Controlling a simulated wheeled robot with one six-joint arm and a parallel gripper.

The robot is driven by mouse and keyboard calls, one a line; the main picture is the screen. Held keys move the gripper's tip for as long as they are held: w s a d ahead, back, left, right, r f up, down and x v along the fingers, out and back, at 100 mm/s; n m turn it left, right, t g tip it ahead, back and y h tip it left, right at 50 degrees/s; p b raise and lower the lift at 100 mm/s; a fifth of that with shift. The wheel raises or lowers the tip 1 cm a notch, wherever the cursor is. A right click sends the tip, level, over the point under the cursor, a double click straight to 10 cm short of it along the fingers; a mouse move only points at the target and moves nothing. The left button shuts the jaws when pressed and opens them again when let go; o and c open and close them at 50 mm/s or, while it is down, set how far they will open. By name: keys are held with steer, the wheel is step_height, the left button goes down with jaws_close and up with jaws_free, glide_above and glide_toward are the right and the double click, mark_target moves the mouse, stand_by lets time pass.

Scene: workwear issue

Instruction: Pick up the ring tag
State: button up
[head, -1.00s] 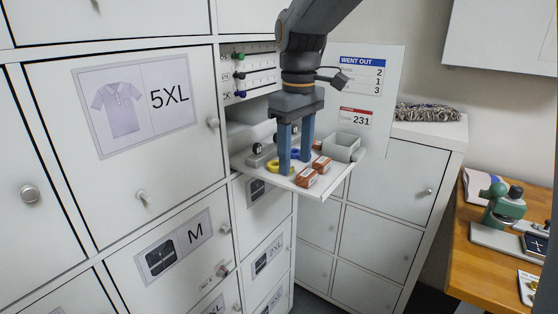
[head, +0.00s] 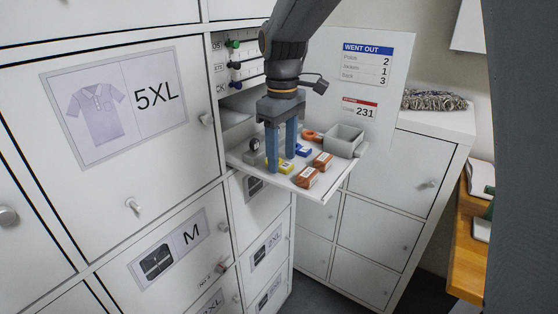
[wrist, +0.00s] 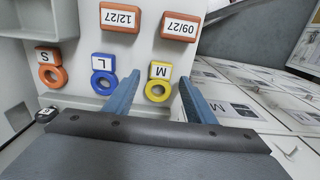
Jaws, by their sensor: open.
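Three ring tags lie on the pulled-out white shelf (head: 318,190). The yellow tag marked M (wrist: 158,90) lies between my gripper's fingers in the wrist view; it shows partly behind them in the head view (head: 286,167). The blue tag marked L (wrist: 103,82) is just left of the fingers. The orange tag marked S (wrist: 52,76) is farther left. My gripper (wrist: 160,80) is open and points down over the shelf, its fingers apart on either side of the yellow tag. Nothing is held. Whether the fingertips touch the shelf I cannot tell.
Two orange-brown labelled boxes (wrist: 119,18) (wrist: 178,27) lie beyond the tags. A grey open bin (head: 344,139) stands at the shelf's right rear. A small dark-topped object (wrist: 45,115) is near the left finger side. A white panel with notices (head: 367,80) rises behind.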

mark_target(282, 164)
steer(key=shift+f, duration=0.5)
steer(key=c, duration=1)
steer(key=shift+r, duration=0.1)
step_height(282, 164, up, 10)
steer(key=b, duration=0.3)
steer(key=shift+c, duration=0.2)
